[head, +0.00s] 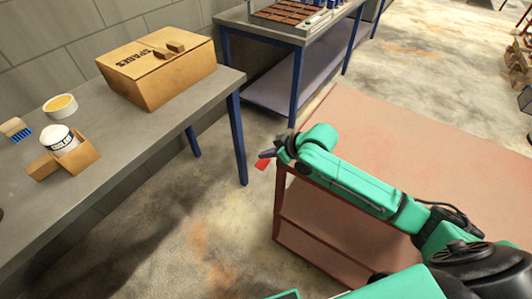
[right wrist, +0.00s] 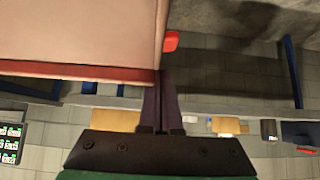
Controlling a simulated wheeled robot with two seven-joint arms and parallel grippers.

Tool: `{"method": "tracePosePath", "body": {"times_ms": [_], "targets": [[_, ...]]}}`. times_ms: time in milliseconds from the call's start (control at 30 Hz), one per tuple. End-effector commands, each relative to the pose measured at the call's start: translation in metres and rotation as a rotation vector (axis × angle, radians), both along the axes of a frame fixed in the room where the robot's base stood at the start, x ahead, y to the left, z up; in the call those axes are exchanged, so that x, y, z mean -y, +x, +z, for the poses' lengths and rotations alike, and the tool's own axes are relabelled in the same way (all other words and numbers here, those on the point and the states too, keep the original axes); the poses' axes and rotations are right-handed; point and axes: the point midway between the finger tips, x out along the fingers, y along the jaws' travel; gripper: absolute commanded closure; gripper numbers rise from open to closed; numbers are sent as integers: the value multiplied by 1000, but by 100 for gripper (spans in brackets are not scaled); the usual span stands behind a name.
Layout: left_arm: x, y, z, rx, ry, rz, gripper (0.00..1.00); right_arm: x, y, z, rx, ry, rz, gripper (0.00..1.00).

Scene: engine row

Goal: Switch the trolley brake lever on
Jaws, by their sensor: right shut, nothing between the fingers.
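The trolley (head: 440,145) is a reddish-brown cart with a flat top and a lower shelf, on the right of the head view. Its brake lever (head: 262,164) is a small red tab at the trolley's near left corner. My right gripper (head: 268,154) is shut and empty, right beside the lever. In the right wrist view its fingers (right wrist: 161,85) lie close to the trolley's red rim (right wrist: 75,70), and the lever (right wrist: 171,41) sticks out just beyond the fingertips. I cannot tell whether they touch. My left gripper is not in view.
A grey workbench (head: 110,150) on the left holds a cardboard box (head: 160,70), a bowl (head: 61,105), a brush (head: 16,129) and a white container (head: 59,140) in an open carton. Another bench (head: 290,38) stands behind. Floor between workbench and trolley is clear.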

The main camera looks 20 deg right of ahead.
Motion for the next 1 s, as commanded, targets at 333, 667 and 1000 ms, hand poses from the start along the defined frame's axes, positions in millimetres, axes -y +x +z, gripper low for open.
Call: {"method": "tracePosePath", "body": {"times_ms": [333, 667, 1000], "targets": [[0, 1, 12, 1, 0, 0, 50, 0, 0, 11, -1, 1, -1, 100], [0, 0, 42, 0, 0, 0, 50, 9, -18, 59, 0, -3, -3, 100], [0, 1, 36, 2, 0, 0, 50, 30, -60, 103, -3, -3, -5, 100]]}}
